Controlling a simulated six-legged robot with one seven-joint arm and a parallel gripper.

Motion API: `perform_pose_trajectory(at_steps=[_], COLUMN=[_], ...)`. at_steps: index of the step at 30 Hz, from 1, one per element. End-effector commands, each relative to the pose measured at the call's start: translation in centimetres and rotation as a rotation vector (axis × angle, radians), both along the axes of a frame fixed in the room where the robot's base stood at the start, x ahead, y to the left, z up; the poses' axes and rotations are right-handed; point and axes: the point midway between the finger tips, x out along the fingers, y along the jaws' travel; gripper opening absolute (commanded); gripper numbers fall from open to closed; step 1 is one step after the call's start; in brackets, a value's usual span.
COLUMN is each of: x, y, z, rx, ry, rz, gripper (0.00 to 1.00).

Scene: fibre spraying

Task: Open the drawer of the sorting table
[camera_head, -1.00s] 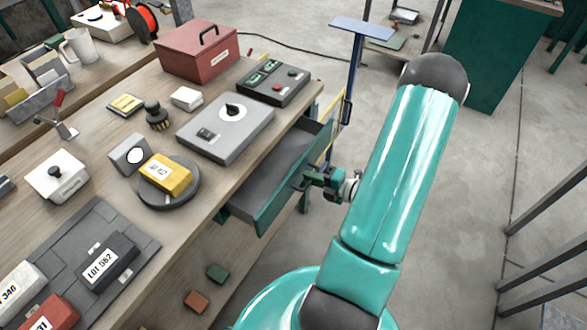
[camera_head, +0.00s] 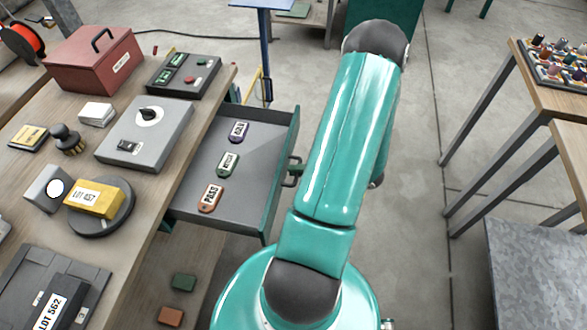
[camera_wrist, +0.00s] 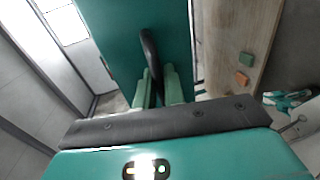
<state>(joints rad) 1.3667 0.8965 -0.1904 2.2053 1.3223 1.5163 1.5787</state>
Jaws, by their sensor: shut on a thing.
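The sorting table (camera_head: 128,262) has a wooden top, on the left in the head view. Its drawer (camera_head: 258,168) is pulled far out, with a grey inside and a green front. Three labelled tags lie in it: a red one (camera_head: 210,198), a green one (camera_head: 228,164) and a purple one (camera_head: 239,132). The dark drawer handle (camera_head: 291,178) projects from the front. In the wrist view, my gripper (camera_wrist: 159,88) is shut on the dark handle (camera_wrist: 150,55), with a finger on either side. In the head view my arm mostly hides the gripper.
On the table stand a red box (camera_head: 92,62), a grey device with a knob (camera_head: 145,134) and a yellow block (camera_head: 96,198) on a round scale. Another table (camera_head: 565,103) with a tray of spools stands right. Open floor (camera_head: 430,240) lies between.

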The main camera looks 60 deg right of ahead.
Motion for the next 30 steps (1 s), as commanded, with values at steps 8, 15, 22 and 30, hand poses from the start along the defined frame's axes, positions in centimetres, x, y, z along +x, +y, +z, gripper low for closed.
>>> perform_pose_trajectory(at_steps=[8, 15, 22, 30], x=[0.1, 0.0, -1.2, -6.3], y=[0.0, 0.0, -0.5, -2.3], z=[0.1, 0.0, 0.3, 1.4], rx=[0.000, 0.000, -0.002, -0.002], ry=[-0.003, -0.001, 0.000, 0.000], rz=[0.002, 0.001, -0.003, -0.004], gripper=[0.22, 0.26, 0.26, 0.26])
